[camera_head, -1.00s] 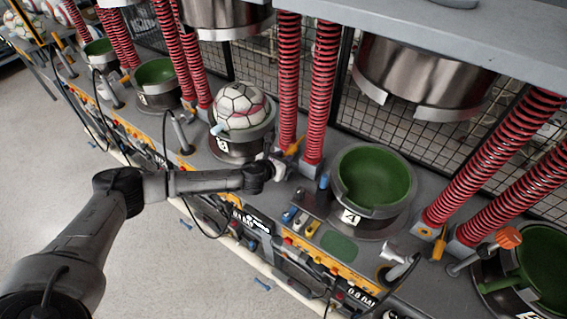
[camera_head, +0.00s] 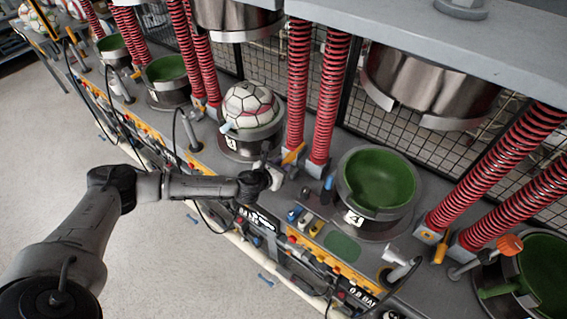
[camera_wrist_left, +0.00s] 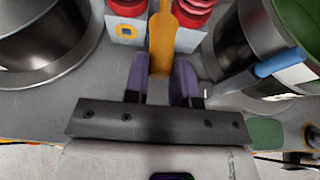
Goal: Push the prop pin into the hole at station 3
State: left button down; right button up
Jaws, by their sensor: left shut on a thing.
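The orange prop pin (camera_head: 293,153) is in my left gripper (camera_head: 280,167), whose purple fingers (camera_wrist_left: 161,72) close on it in the left wrist view. The pin (camera_wrist_left: 162,40) points away from the hand, between two pale blocks at the feet of the red springs. Station 3 (camera_head: 240,143) is the metal cup labelled 3, holding a white ball (camera_head: 250,105). My right gripper is out of view.
Station 4's green bowl (camera_head: 378,180) stands to the right, with a blue peg (camera_head: 327,188) beside it. Red springs (camera_head: 298,80) rise just behind the hand. A button panel (camera_head: 305,222) lines the bench front. Another orange pin (camera_head: 440,248) stands further right.

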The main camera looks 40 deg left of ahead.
pick_arm(q)
jog(key=shift+s+d+p, duration=0.15)
jog(key=shift+s+p, duration=0.3)
jog(key=shift+s, duration=1.05)
